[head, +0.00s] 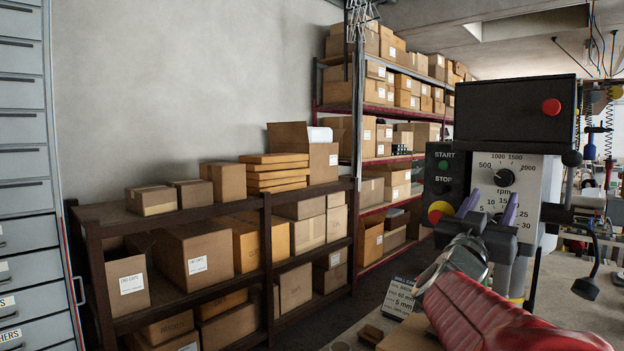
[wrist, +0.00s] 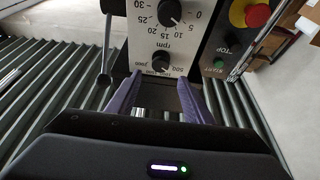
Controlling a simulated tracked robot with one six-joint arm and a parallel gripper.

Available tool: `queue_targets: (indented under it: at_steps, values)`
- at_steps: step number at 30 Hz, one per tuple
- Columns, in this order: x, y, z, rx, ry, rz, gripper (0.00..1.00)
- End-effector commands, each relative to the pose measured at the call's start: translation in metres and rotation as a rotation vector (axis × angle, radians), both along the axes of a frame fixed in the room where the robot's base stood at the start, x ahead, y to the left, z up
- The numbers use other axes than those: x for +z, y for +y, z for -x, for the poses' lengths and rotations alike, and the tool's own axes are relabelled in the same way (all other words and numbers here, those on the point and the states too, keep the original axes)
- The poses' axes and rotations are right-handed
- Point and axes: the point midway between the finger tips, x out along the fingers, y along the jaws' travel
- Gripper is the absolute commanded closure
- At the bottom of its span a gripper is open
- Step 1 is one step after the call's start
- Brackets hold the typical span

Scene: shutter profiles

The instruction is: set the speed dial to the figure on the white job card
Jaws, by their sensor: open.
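The speed dial (head: 504,178) is a black knob on a white panel marked 500 to 2000 rpm, on a dark-topped machine. In the wrist view its knob (wrist: 161,61) appears upside down, just ahead of and between my fingertips; contact is unclear. Its pointer's exact setting is unclear. My gripper (head: 494,196) is open, its two purple fingers pointing at the panel; in the wrist view the fingers (wrist: 160,80) hold nothing. A white card (head: 400,298), apparently the job card, stands low beside the machine. Its lower lines seem to read 60 mm and 5 mm; its top line is too small to read.
Beside the panel are green START, a STOP label and a red-on-yellow emergency button (wrist: 257,14). A red button (head: 551,106) is on the top box. Shelves of cartons (head: 270,225) stand left.

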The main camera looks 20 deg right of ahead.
Motion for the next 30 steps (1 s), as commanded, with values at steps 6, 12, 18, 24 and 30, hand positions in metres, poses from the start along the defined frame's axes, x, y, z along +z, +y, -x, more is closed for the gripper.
queue_targets:
  at_steps: [6, 12, 18, 24, 30]
  values:
    - [0.012, -0.028, -0.012, 0.0, 0.001, 0.0, 0.53]
    - [0.022, -0.05, -0.022, 0.0, 0.0, -0.001, 0.53]
    - [0.028, -0.062, -0.027, 0.001, 0.0, 0.0, 0.53]
    - [0.029, -0.064, -0.028, 0.002, 0.001, 0.0, 0.53]
    - [0.029, -0.064, -0.028, 0.002, 0.001, 0.0, 0.59]
